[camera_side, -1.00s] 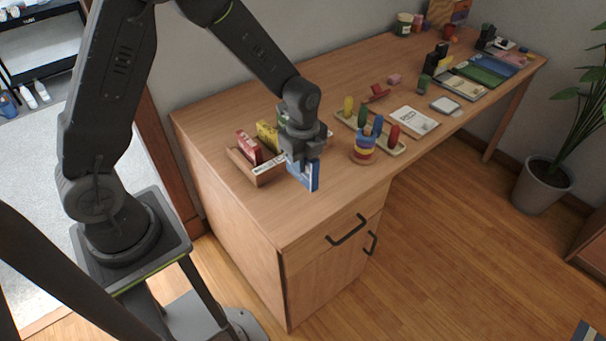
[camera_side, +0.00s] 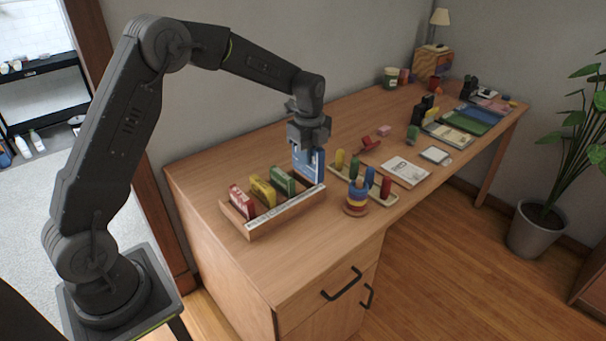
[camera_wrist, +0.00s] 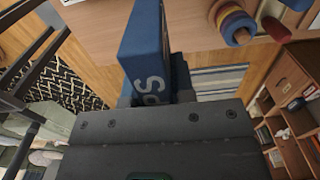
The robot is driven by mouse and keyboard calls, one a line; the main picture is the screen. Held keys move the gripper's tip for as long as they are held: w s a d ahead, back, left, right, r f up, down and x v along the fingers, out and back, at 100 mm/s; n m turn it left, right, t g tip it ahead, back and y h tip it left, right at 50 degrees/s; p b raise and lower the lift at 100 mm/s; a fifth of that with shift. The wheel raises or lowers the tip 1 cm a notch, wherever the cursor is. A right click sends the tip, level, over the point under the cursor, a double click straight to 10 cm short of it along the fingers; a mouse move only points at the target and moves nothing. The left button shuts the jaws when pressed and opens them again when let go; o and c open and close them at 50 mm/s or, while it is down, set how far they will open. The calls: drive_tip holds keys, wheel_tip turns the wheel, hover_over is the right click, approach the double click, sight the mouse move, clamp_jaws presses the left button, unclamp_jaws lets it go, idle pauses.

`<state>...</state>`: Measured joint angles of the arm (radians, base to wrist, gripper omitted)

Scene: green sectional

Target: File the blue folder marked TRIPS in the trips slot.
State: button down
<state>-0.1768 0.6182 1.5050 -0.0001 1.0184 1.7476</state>
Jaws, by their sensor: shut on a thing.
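The blue folder (camera_side: 308,168) is held upright below my gripper (camera_side: 308,146), which is shut on it. Its lower end is at the right end of the wooden rack (camera_side: 258,232); I cannot tell whether it is inside the end slot or just above it. The rack has a white label strip along its front and holds a red folder (camera_side: 240,201), a yellow folder (camera_side: 263,191) and a green folder (camera_side: 283,181). In the wrist view the blue folder (camera_wrist: 145,45) shows part of its white lettering between my jaws (camera_wrist: 158,92); the rest is hidden.
A ring stacker (camera_side: 356,198) and a tray of coloured pegs (camera_side: 382,192) stand close to the right of the rack. A white card (camera_side: 404,172), a red object (camera_side: 369,144) and more items lie further right. The desk left of the rack is clear.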

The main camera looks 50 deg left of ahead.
drive_tip(key=w+a+f, duration=0.1)
drive_tip(key=w+a, duration=0.6)
drive_tip(key=a, duration=0.5)
drive_tip(key=shift+s+d+f, duration=0.1)
drive_tip(key=shift+d+f, duration=0.1)
drive_tip(key=shift+f, duration=3.3)
drive_tip(key=shift+d+f, duration=0.2)
drive_tip(key=shift+f, duration=3.3)
drive_tip(key=c, duration=0.9)
unclamp_jaws()
